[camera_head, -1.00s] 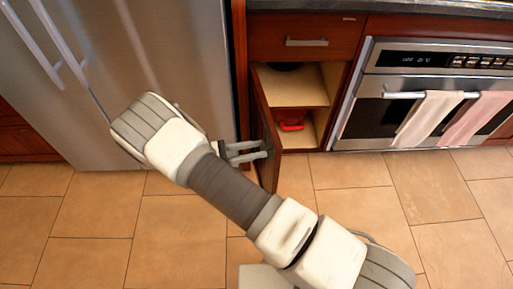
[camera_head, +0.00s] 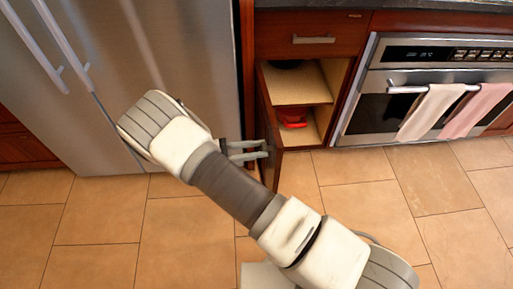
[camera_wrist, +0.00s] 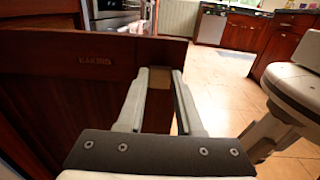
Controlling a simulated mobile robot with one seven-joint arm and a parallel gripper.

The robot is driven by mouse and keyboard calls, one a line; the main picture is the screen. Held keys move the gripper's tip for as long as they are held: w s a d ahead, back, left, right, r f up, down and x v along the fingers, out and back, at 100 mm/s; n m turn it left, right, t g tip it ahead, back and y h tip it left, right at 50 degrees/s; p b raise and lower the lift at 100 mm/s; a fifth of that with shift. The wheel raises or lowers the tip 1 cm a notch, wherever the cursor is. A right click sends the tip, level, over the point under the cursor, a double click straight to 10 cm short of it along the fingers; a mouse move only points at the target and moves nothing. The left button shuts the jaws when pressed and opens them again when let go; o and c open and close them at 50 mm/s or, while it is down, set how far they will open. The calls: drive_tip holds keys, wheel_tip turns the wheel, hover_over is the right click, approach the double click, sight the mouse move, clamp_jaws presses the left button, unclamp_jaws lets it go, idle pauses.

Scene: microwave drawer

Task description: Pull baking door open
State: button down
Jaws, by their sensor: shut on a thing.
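The baking door (camera_head: 268,125) is a dark wooden cabinet door, standing open beside the fridge with the shelves behind it exposed. In the wrist view its wood (camera_wrist: 60,62) carries the label "BAKING". My gripper (camera_head: 266,149) reaches the door from the left. In the wrist view my gripper (camera_wrist: 161,78) has one finger on each side of the door's wooden edge and is shut on it. The door's handle is not clearly visible.
The cabinet (camera_head: 298,88) has shelves with a red item (camera_head: 292,117) low inside. A closed drawer (camera_head: 313,39) is above. The steel fridge (camera_head: 165,60) stands close on the left, the oven (camera_head: 400,85) with towels on the right. The tiled floor (camera_head: 350,165) in front is clear.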

drive_tip(key=c, duration=0.6)
unclamp_jaws()
drive_tip(key=shift+o, duration=0.2)
drive_tip(key=s+a, duration=0.2)
drive_tip(key=a, duration=1.5)
drive_tip(key=shift+s, duration=0.4)
drive_tip(key=shift+a, duration=0.1)
